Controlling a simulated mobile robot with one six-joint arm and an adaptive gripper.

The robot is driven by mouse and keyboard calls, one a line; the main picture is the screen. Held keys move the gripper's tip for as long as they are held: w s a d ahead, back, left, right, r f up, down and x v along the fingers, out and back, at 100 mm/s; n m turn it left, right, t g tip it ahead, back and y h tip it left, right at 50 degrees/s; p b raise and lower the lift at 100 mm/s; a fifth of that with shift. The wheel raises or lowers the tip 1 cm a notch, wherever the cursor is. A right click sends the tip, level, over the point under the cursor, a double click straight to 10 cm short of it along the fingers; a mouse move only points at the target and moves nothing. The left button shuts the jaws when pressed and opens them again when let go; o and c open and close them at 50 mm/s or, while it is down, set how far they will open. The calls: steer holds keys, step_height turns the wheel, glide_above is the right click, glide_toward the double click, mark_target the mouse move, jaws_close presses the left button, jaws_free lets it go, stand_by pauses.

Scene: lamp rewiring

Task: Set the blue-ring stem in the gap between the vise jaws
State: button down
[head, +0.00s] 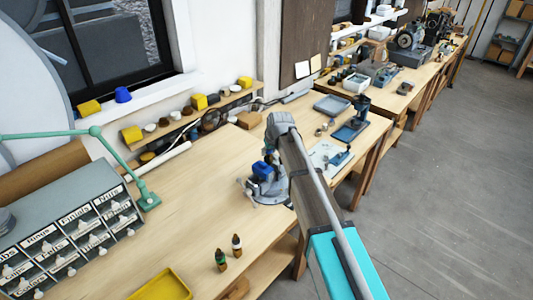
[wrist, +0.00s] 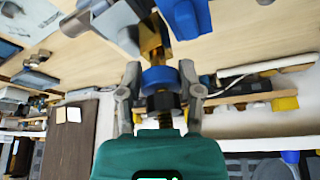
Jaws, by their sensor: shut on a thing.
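The blue-ring stem (wrist: 159,77) shows in the wrist view, with a wide blue ring, a dark collar and a brass end pointing away from my gripper. My gripper (wrist: 160,98) has its two grey fingers shut on it at the ring and collar. The vise (head: 265,187), blue on a grey base, stands on the bench in the head view, beside my arm. In the wrist view its blue part (wrist: 187,14) is just beyond the brass end. I cannot tell whether the brass end is in the jaw gap. My arm hides the stem in the head view.
A yellow tray (head: 160,285), a labelled drawer cabinet (head: 75,235) and a green lamp arm (head: 120,160) are to the left. The bench left of the vise is clear.

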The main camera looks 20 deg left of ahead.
steer(key=shift+w+d+f, duration=0.25)
steer(key=shift+w+f, duration=0.05)
steer(key=shift+f, duration=0.05)
stand_by(0.3)
steer(key=c, duration=0.7)
jaws_free()
steer(key=o, duration=0.5)
steer(key=shift+d, duration=0.15)
steer(key=shift+r, duration=0.1)
